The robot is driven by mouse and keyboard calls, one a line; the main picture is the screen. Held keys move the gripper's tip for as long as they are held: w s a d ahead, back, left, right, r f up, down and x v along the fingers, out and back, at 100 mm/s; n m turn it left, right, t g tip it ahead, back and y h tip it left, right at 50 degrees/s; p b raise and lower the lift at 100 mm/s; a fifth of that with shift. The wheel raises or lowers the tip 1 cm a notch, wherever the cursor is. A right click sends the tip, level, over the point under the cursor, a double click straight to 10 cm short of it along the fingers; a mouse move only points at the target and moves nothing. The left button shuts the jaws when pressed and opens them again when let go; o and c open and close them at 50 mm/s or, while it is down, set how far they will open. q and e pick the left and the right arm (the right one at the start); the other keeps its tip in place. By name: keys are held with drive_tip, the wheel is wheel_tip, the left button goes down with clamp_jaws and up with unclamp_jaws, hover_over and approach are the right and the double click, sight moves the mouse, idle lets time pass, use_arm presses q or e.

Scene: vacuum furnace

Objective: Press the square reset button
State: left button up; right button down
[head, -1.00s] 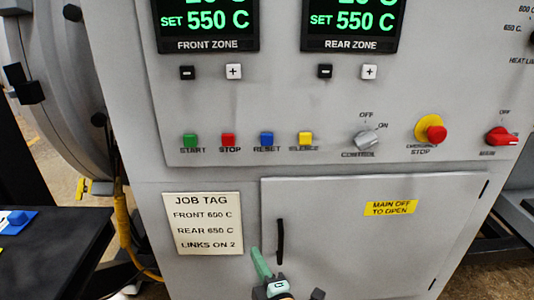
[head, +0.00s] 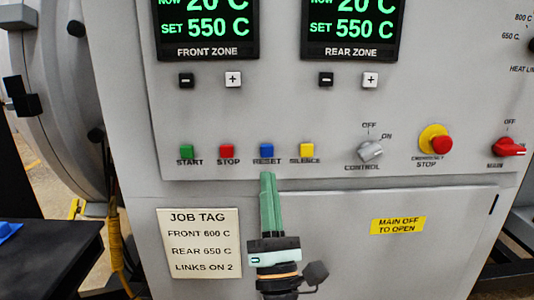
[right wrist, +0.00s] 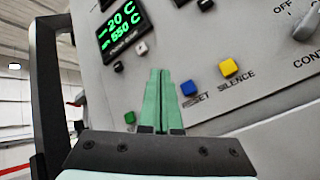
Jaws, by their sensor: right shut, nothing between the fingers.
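The square blue reset button (head: 266,151) sits on the grey panel above the label RESET, between the red stop button (head: 227,151) and the yellow silence button (head: 307,150). It also shows in the right wrist view (right wrist: 188,88), just right of the fingertips. My right gripper (head: 267,176) is shut and empty, its green fingers pointing up just below the reset button in the head view. In the right wrist view the closed fingers (right wrist: 159,72) partly cover the panel, and the red button is hidden. I cannot tell the gap to the panel. My left gripper is not in view.
A green start button (head: 187,151) is at the left of the row. A control knob (head: 370,151), a red emergency stop (head: 435,142) and a red main switch (head: 508,147) are to the right. A job tag (head: 199,243) hangs below. A dark table (head: 60,262) stands lower left.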

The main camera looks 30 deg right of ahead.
sight(267, 151)
drive_tip(key=shift+w, duration=0.1)
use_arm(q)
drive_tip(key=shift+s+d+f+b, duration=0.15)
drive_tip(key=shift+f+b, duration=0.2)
use_arm(e)
drive_tip(key=w+d, duration=0.1)
drive_tip(key=w, duration=0.1)
drive_tip(key=w+d, duration=0.2)
drive_tip(key=w, duration=0.1)
drive_tip(key=w+d, duration=0.1)
drive_tip(key=w, duration=0.1)
drive_tip(key=shift+w+d, duration=0.2)
drive_tip(key=shift+d, duration=0.1)
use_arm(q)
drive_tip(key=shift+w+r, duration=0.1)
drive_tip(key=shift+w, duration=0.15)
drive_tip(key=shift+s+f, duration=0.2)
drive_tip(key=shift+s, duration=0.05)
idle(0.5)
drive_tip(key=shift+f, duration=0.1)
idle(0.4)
use_arm(e)
drive_tip(key=shift+w+d+b, duration=0.15)
drive_tip(key=shift+w+b, duration=0.15)
drive_tip(key=shift+b, duration=0.05)
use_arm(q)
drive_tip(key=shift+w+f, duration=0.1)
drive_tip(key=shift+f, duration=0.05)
